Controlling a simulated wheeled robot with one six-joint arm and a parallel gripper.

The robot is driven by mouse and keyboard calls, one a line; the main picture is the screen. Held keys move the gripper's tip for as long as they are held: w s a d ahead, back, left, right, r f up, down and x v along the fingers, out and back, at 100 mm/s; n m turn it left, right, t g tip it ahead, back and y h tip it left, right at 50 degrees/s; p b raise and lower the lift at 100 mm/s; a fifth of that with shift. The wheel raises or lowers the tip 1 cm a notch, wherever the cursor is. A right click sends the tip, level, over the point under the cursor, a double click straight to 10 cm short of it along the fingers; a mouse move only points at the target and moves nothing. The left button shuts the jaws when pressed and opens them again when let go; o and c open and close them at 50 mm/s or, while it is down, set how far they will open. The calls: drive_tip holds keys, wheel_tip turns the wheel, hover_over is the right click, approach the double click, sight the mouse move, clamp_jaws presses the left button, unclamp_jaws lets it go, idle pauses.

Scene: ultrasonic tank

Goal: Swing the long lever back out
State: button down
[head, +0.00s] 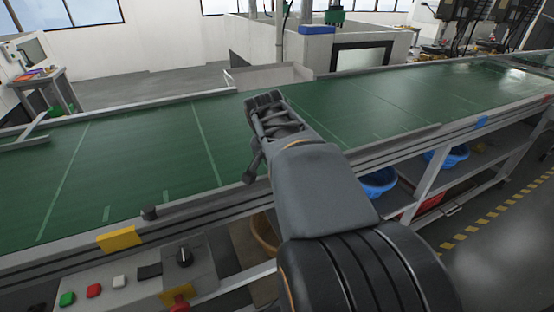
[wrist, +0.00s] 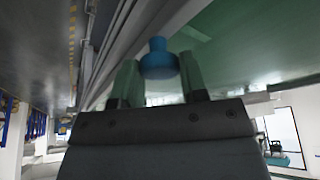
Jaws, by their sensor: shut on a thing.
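In the wrist view my gripper (wrist: 159,72) has its two pale green-grey fingers on either side of a blue rounded knob (wrist: 158,48). The gripper is shut on this knob. The knob stands in front of the conveyor's edge, with the green belt behind it. I cannot make out a long lever shaft; whether the knob is the lever's end cannot be told. In the head view my dark arm reaches over the conveyor's near rail and hides what the fingers hold.
The green conveyor belt (head: 130,165) runs across the head view. A control panel with a green button (head: 67,299), a red button (head: 93,291) and a black rotary knob (head: 184,257) is at lower left. Blue bins (head: 379,183) sit under the conveyor. The belt is clear.

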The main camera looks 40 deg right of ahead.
drive_tip(key=c, duration=1.1)
unclamp_jaws()
drive_tip(key=shift+s+f, duration=0.1)
drive_tip(key=shift+s, duration=0.1)
drive_tip(key=shift+o, duration=0.7)
drive_tip(key=shift+s, duration=0.15)
drive_tip(key=shift+o, duration=1.4)
drive_tip(key=shift+a, duration=0.1)
drive_tip(key=shift+r, duration=0.45)
drive_tip(key=p+v, duration=0.2)
drive_tip(key=v, duration=1.1)
drive_tip(key=shift+r, duration=0.1)
